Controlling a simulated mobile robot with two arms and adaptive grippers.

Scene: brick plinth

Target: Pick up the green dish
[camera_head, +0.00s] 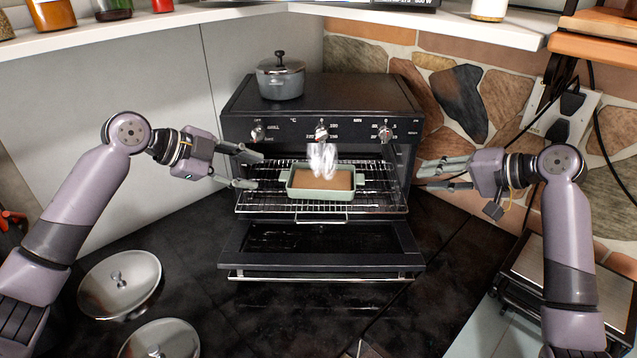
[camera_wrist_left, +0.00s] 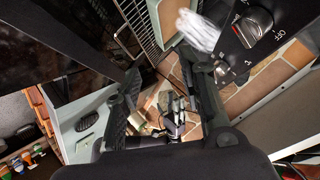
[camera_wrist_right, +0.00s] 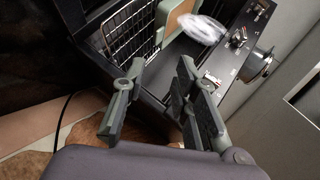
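The green dish (camera_head: 321,192) is a pale green rectangular dish with small side handles and a flat brown filling. It sits on the pulled-out wire rack of the open toaster oven. Part of it also shows in the left wrist view (camera_wrist_left: 168,20) and the right wrist view (camera_wrist_right: 171,18). My left gripper (camera_head: 259,171) is open and empty, just left of the dish and apart from it. My right gripper (camera_head: 424,178) is open and empty to the right of the oven, further from the dish. White steam (camera_head: 322,158) rises above the dish and hides part of its back edge.
The oven door (camera_head: 320,245) is folded down in front. The wire rack (camera_head: 372,200) surrounds the dish. A grey pot (camera_head: 280,78) stands on the oven. Metal lids (camera_head: 119,284) lie at front left. A dark appliance (camera_head: 545,290) stands at right. The dark counter before the door is clear.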

